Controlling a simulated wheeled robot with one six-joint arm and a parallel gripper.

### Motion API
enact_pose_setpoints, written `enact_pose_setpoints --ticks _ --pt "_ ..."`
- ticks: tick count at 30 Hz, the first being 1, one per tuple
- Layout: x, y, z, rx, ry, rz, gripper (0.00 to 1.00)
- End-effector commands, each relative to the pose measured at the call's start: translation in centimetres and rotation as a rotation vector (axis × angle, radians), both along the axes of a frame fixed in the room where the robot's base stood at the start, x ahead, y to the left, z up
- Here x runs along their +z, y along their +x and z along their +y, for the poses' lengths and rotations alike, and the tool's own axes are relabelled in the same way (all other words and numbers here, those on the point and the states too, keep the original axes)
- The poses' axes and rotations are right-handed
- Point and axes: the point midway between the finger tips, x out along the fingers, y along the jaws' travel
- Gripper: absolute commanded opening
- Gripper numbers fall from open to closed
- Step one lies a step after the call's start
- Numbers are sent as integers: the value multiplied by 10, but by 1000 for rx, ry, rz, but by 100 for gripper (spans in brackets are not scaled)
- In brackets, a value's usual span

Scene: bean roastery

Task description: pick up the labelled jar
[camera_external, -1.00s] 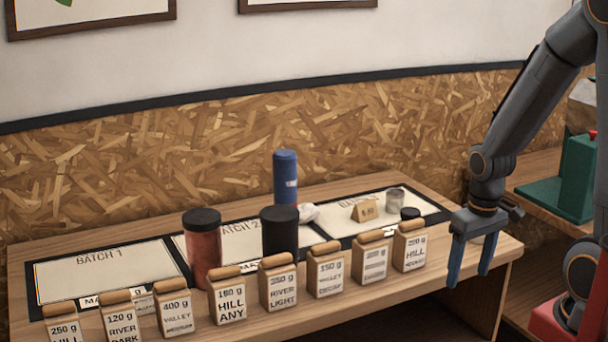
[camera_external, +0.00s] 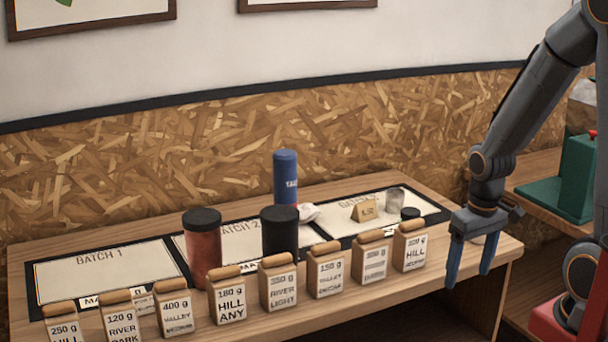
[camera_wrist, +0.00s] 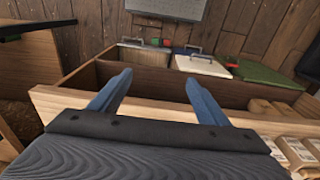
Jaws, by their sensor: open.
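Several labelled jars with cork-coloured lids stand in a row along the table's front edge in the external view. They include a "HILL ANY" jar (camera_external: 230,302), a "RIVER LIGHT" jar (camera_external: 279,289), a "VALLEY" jar (camera_external: 326,276) and, at the right end, a "HILL" jar (camera_external: 412,253). I cannot tell which one the task means. My gripper (camera_external: 469,275) hangs fingers down to the right of the right-end jar, apart from it, open and empty. In the wrist view my gripper (camera_wrist: 158,78) shows both blue fingers spread, with jars (camera_wrist: 297,152) at the lower right.
On the table (camera_external: 507,253) behind the row stand a red canister (camera_external: 205,256), a black canister (camera_external: 280,238), a blue can (camera_external: 286,175), a small price sign (camera_external: 365,211) and a small grey cup (camera_external: 395,200). The Batch 1 mat (camera_external: 105,270) looks largely clear. A green object (camera_external: 575,180) stands at right.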

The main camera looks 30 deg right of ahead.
Motion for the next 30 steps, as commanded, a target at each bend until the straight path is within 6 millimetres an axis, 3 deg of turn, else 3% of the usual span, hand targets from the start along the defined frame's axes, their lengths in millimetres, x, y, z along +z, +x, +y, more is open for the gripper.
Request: enact_pose_setpoints --ticks 8,27,30 --pt "5 1 0 0 0 -3 70" --pt "109 1 0 0 0 -4 70" --pt "112 11 0 13 9 -7 70"
